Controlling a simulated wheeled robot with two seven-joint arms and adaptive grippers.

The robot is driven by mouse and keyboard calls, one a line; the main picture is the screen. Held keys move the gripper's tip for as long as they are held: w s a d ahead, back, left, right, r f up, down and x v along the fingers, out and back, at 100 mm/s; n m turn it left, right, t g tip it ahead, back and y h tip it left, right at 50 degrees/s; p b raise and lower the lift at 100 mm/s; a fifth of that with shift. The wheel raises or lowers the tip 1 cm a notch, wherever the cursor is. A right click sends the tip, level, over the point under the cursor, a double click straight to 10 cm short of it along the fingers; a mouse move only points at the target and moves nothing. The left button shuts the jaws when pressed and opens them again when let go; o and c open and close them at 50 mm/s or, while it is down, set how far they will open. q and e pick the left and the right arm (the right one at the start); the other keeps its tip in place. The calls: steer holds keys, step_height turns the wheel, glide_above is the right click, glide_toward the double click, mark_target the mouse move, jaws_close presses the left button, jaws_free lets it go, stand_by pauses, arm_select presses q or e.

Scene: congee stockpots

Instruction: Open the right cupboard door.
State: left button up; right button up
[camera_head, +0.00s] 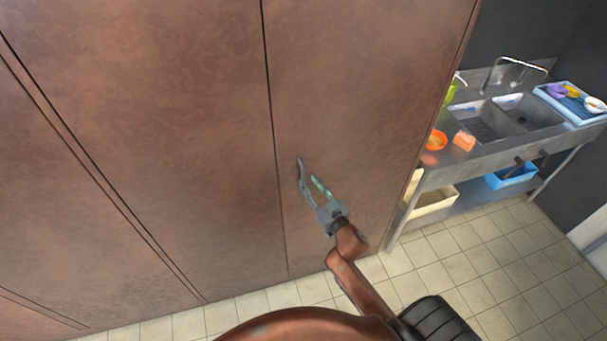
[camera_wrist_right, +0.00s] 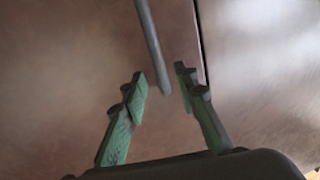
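The right cupboard door (camera_head: 360,80) is a tall reddish-brown panel, shut flush beside a thin dark seam. It also fills the left part of the right wrist view (camera_wrist_right: 60,70). Its grey bar handle (camera_head: 301,168) is near the seam, low in the head view. My right gripper (camera_head: 312,188) is in front of the door at the handle. In the wrist view its green fingers are apart, and the handle's end (camera_wrist_right: 152,45) reaches toward the gap between the fingertips. I cannot tell whether either finger touches it. My left gripper is not in view.
More brown cupboard panels (camera_head: 140,130) extend left. To the right stands a steel sink counter (camera_head: 490,153) with an orange bowl (camera_head: 437,140), an orange block (camera_head: 464,141) and a blue tray (camera_head: 570,103). A blue bin (camera_head: 512,176) is below it. The tiled floor (camera_head: 500,255) is clear.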

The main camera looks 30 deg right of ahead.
mark_target(304, 176)
steer(key=w, duration=0.5)
steer(key=shift+d, duration=0.1)
steer(key=shift+c, duration=0.5)
jaws_close()
